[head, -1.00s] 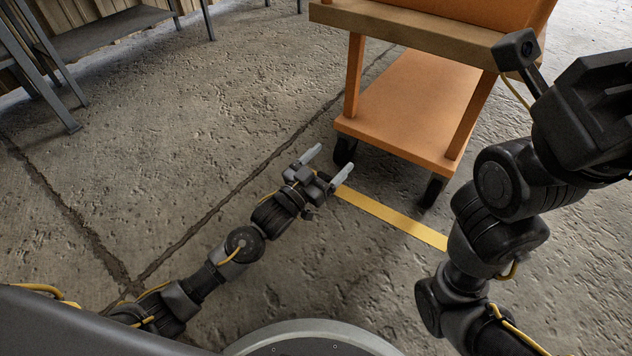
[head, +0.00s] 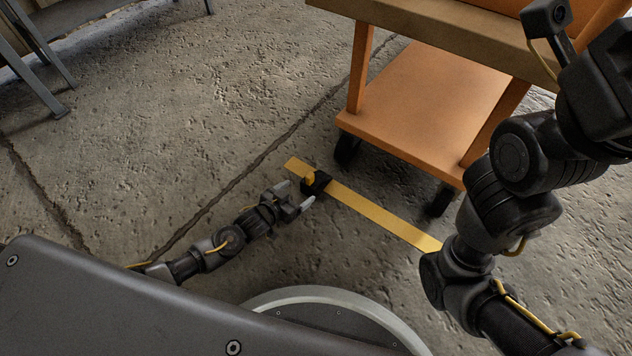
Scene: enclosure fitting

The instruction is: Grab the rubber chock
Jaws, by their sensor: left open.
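The rubber chock (head: 319,184) is a small black block with a yellow part on its left side. It sits on the floor on the yellow tape line, in front of the orange cart. My left gripper (head: 297,193) is low near the floor, open, with its two pale fingers pointing toward the chock. The chock is just beyond the fingertips; I cannot tell whether they touch it. My right arm comes in at the right edge, raised, and its gripper fingers are outside the picture.
The orange cart (head: 430,105) on black casters stands just behind the chock, its lower shelf overhanging nearby. The yellow tape (head: 380,215) runs along the floor in front of it. A grey metal rack (head: 60,108) stands at the far left. The floor left of the chock is clear.

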